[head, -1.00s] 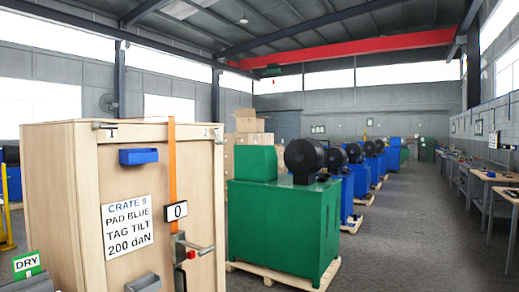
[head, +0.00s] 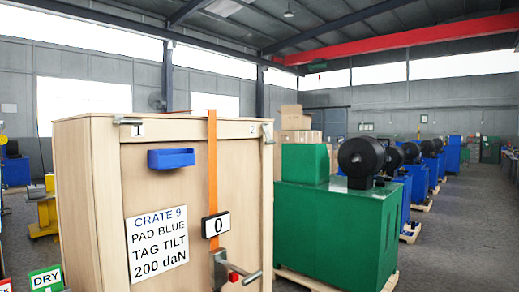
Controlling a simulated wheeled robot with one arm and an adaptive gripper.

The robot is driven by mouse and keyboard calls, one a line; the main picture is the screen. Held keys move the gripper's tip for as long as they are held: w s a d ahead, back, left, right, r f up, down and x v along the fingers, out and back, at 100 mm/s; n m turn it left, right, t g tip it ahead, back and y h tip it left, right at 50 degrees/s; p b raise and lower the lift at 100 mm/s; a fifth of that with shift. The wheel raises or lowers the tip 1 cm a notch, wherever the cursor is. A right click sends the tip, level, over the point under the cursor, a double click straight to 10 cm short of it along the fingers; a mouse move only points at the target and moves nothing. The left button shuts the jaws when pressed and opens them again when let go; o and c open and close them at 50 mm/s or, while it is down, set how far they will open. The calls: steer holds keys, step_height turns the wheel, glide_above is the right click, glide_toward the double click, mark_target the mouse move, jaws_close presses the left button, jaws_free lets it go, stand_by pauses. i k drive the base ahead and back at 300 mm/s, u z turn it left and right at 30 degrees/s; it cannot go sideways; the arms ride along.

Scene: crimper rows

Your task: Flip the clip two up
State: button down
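A tall wooden crate (head: 185,130) stands at the left of the head view. At its top right corner is a small metal clip two (head: 268,134), beside a plate marked 2. It is small, and I cannot tell whether its lever is up or down. A similar clip one (head: 129,121) sits at the top left, beside a plate marked 1. An orange strap (head: 212,170) runs down the front past a display (head: 215,225) reading 0. A tensioner with a handle (head: 240,275) is at the bottom edge, partly cut off. My gripper is not in view.
A blue pad or tray (head: 171,158) and a label (head: 157,242) reading CRATE 9, PAD BLUE, TAG TILT, 200 daN are on the crate front. A green machine (head: 330,225) on a pallet stands close to its right. Open floor (head: 460,240) lies farther right.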

mark_target(269, 141)
steer(key=u, duration=0.45)
steer(key=i, duration=0.7)
steer(key=u, duration=0.6)
